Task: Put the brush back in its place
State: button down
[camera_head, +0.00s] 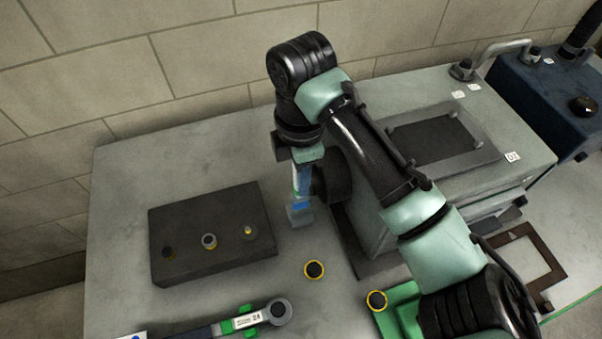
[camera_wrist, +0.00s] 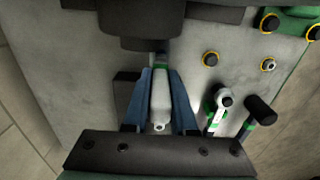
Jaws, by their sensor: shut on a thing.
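My gripper (camera_head: 301,196) is in the middle of the head view, pointing down over the workbench. In the wrist view its two blue fingers (camera_wrist: 161,105) are shut on a slim pale grey thing, which I take to be the brush (camera_wrist: 161,95). Its narrow tip points toward the bottom of that picture. In the head view the brush is mostly hidden by the fingers. I cannot tell whether its lower end touches the bench. Which spot is the brush's own place cannot be told from these views.
A dark block (camera_head: 212,258) with several holes or pegs stands left of my gripper. A large grey-green case (camera_head: 480,110) stands to the right. The bench's back left is clear.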

jog(key=shift+f+b, duration=1.8)
jog(key=shift+f, duration=1.4)
jog(key=c, duration=0.6)
grip_release()
jog(key=shift+c, duration=0.2)
jog(key=shift+r, duration=0.15)
notch_tip(320, 180, up, 13)
jog(key=shift+f+p, duration=0.15)
jog(key=shift+p, duration=0.45)
